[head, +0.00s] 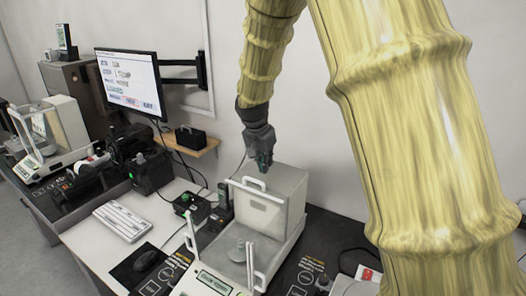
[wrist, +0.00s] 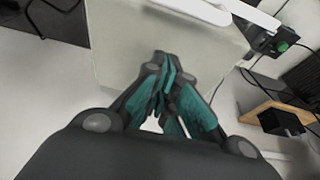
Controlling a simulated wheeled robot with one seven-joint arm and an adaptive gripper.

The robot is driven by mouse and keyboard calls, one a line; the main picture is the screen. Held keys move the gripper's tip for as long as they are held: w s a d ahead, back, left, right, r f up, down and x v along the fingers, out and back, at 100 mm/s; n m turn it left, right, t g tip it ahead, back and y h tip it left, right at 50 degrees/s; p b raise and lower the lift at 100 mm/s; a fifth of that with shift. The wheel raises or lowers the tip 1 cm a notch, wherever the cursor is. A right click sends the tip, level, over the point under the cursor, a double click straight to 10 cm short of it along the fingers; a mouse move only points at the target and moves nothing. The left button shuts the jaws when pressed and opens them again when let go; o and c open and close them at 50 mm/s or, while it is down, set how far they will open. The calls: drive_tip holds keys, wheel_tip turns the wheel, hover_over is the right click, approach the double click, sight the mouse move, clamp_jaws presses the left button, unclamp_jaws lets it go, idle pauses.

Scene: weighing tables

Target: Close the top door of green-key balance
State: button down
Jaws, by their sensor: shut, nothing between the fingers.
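The balance stands on the table in the lower middle of the head view, with a pale rear housing (head: 287,188), a round weighing pan (head: 238,252) and a greenish display (head: 214,282). A panel with a white handle, seemingly the top door (head: 262,207), stands raised against the front of the housing; its exact tilt is hard to tell. My gripper (head: 264,166) points down just above and behind the housing, apart from the door handle. In the wrist view my gripper (wrist: 165,68) is shut and empty over the pale housing (wrist: 120,50), with the white handle (wrist: 190,10) beyond it.
A small black box with a green button (head: 185,203) stands left of the balance. A monitor (head: 130,82) and a wooden shelf (head: 196,147) are behind. Another balance (head: 52,135) stands at far left.

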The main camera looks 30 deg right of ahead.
drive_tip(key=shift+p+x, duration=0.4)
drive_tip(key=shift+x, duration=0.4)
drive_tip(key=s+a, duration=0.1)
drive_tip(key=s+a+p, duration=0.1)
drive_tip(key=a, duration=0.1)
drive_tip(key=shift+a+r+p, duration=0.1)
drive_tip(key=shift+r+p, duration=0.2)
drive_tip(key=shift+r, duration=0.05)
drive_tip(key=shift+f, duration=0.15)
drive_tip(key=shift+w, duration=0.1)
drive_tip(key=shift+a, duration=0.1)
